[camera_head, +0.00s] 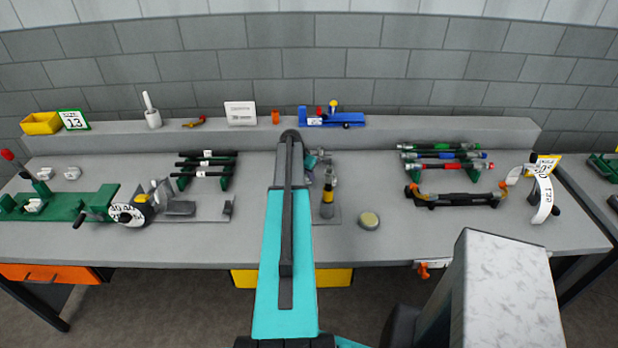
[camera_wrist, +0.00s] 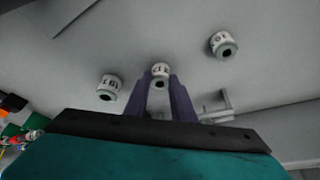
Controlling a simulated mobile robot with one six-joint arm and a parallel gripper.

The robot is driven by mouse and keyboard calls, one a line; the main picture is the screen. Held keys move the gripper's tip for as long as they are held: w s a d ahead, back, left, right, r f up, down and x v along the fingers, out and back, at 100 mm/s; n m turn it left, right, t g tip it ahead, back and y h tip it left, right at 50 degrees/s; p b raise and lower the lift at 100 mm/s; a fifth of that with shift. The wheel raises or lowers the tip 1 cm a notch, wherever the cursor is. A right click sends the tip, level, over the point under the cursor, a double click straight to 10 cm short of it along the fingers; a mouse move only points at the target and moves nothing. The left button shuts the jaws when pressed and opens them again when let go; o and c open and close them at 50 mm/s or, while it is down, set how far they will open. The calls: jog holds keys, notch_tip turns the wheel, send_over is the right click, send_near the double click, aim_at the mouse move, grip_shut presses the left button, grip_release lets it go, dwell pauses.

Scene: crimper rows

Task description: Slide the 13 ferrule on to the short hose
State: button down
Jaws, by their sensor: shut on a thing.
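In the wrist view my gripper (camera_wrist: 160,80) has its two purple fingers on either side of a small white ferrule (camera_wrist: 160,70). The fingers are shut on it. Its printed mark is turned and reads like 13. A ferrule marked like 16 (camera_wrist: 109,87) stands to the left, and one marked 10 (camera_wrist: 223,44) to the right; both are apart from the fingers. Black hoses lie on a green rack (camera_head: 205,168) left of my arm. I cannot tell which hose is the short one.
A green crimper with a white dial (camera_head: 126,214) stands at the left. A dark post with a yellow band (camera_head: 327,196) and a round pad (camera_head: 369,220) stand right of my arm. Banded hoses (camera_head: 446,160) lie at the right. A size 13 sign (camera_head: 73,120) is on the shelf.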

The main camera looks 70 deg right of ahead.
aim_at(306, 183)
jog(key=shift+r, duration=0.15)
notch_tip(306, 183, up, 10)
jog(key=b, duration=0.4)
dwell(0.5)
dwell(0.5)
jog(key=shift+w, duration=0.15)
